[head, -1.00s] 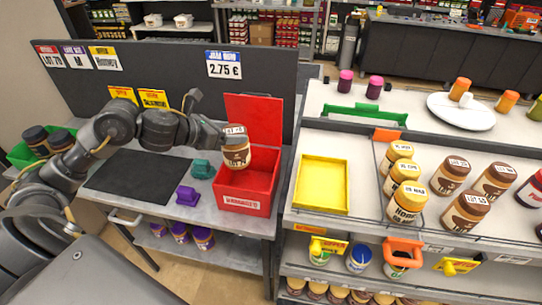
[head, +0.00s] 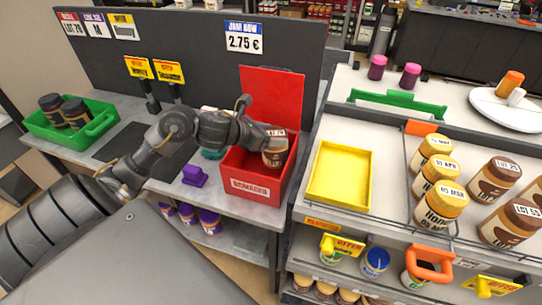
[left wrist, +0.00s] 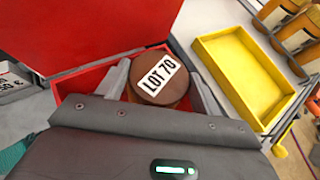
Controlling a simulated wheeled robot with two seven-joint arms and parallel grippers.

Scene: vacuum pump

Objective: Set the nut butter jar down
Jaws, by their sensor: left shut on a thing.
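The nut butter jar (head: 275,152) has a brown lid and a label, and it is upright at the red damaged box (head: 256,188). My left gripper (head: 262,141) is shut on it. In the left wrist view the jar's lid (left wrist: 158,76) reads "LOT 70" and sits between the two fingers (left wrist: 160,90), with the red box around it. The jar's lower part is hidden by the box wall, so I cannot tell whether it touches the floor of the box. My right gripper is not in view.
The box's red lid (head: 271,95) stands open behind. A yellow tray (head: 341,176) lies on the shelf to the right, beside several jars. A purple object (head: 194,176) is left of the box. A green crate (head: 98,122) holds two dark-lidded jars.

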